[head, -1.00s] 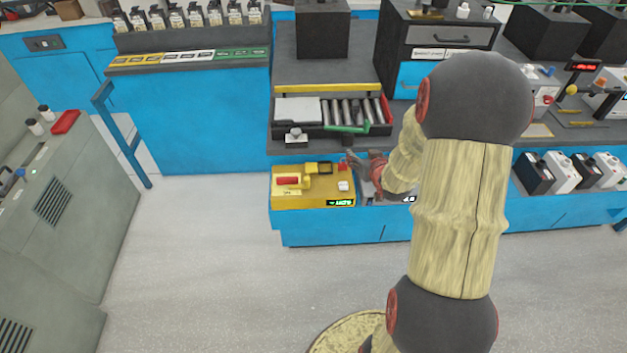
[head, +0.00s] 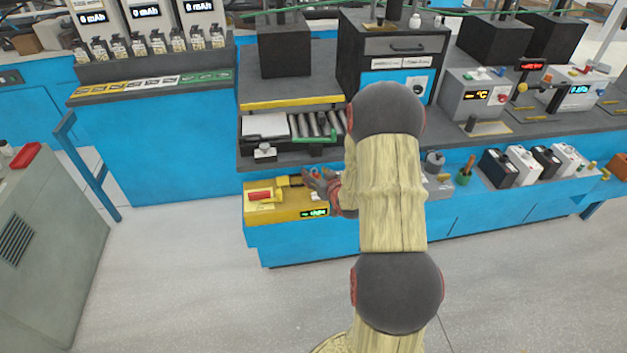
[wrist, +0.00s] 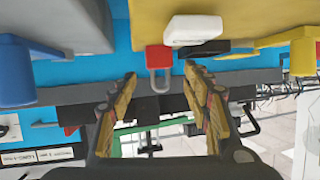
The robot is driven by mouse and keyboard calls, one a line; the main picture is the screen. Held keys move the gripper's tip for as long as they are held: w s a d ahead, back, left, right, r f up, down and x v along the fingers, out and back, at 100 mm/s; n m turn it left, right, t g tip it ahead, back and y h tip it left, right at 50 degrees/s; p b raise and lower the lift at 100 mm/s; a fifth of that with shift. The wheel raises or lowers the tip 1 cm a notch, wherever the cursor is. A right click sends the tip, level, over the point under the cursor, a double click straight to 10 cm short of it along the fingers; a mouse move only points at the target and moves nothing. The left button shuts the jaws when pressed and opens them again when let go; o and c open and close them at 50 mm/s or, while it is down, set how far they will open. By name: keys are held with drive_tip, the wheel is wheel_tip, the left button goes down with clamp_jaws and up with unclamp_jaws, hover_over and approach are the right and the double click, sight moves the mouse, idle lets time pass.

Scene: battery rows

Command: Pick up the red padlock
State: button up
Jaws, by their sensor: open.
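The red padlock (wrist: 158,58) shows in the wrist view, with its grey shackle (wrist: 160,82) pointing down the picture. It is beside a white block (wrist: 192,30) and the yellow box (wrist: 240,22). My gripper (wrist: 160,73) is open, with one finger on each side of the padlock and gaps between. In the head view my gripper (head: 318,184) is at the right end of the yellow box (head: 262,214). There I cannot clearly pick out the padlock, as my gripper and arm cover that area.
A tray of metal rods (head: 300,126) with a green handle stands on the bench behind the yellow box. Black and white batteries (head: 522,165) stand to the right. A blue part (wrist: 22,75) and a grey body (wrist: 70,25) are at left in the wrist view.

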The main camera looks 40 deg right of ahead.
drive_tip(key=shift+w+d+f, duration=0.15)
drive_tip(key=shift+w, duration=0.25)
drive_tip(key=shift+c, duration=1.1)
clamp_jaws()
